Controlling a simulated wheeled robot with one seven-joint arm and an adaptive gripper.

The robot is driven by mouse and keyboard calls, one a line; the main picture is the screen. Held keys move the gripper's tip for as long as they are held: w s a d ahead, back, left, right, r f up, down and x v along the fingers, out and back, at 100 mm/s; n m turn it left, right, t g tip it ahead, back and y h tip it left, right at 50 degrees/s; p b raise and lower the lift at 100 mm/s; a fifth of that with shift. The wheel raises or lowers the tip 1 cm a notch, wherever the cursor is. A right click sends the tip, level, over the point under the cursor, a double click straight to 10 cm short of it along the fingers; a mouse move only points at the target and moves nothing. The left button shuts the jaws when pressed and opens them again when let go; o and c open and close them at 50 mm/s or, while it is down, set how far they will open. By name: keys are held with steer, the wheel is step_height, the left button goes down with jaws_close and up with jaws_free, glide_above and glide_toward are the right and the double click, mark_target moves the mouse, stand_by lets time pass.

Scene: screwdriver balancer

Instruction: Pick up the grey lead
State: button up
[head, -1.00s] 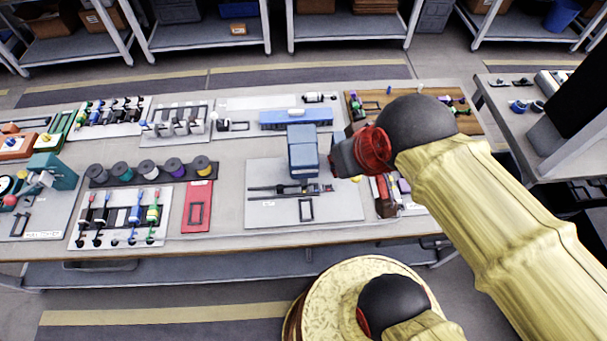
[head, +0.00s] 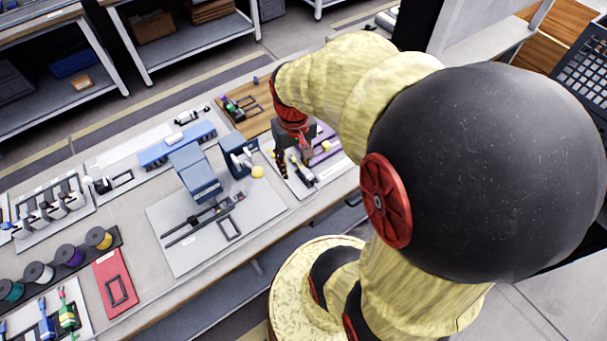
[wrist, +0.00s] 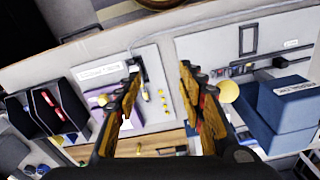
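In the wrist view this labelled board (wrist: 112,60) lies below the fingers. It carries a purple piece (wrist: 97,100), a slim black piece (wrist: 140,70) and several small yellow dots. The left finger covers part of the board.
A blue block device (head: 195,172) stands on a grey plate beside the board, with a yellow knob (head: 257,171) near it. Black bins with red parts (wrist: 48,105) show at the left in the wrist view. A wooden board (head: 245,108) lies behind. A red plate (head: 115,285) is at the front left.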

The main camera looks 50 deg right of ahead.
steer(key=g, duration=0.1)
glide_above(308, 174)
steer(key=s+a, duration=0.2)
steer(key=s, duration=0.1)
step_height(308, 174, down, 10)
steer(key=r, duration=0.1)
steer(key=w+d+n, duration=0.1)
steer(key=w+d, duration=0.1)
steer(key=w, duration=0.1)
steer(key=shift+f+n+b, duration=0.15)
steer(key=shift+n+b, duration=0.2)
steer(key=shift+n, duration=0.05)
steer(key=shift+s+f+n+t, duration=0.1)
steer(key=shift+f+n+t, duration=0.1)
steer(key=shift+n+t, duration=0.1)
steer(key=f+b, duration=0.1)
steer(key=f, duration=0.2)
steer(key=f+b, duration=0.2)
steer(key=f, duration=0.2)
steer(key=shift+w+f, duration=0.2)
steer(key=shift+f, duration=0.05)
steer(key=shift+r, duration=0.1)
steer(key=shift+c, duration=1.1)
steer(key=c, duration=0.7)
jaws_close()
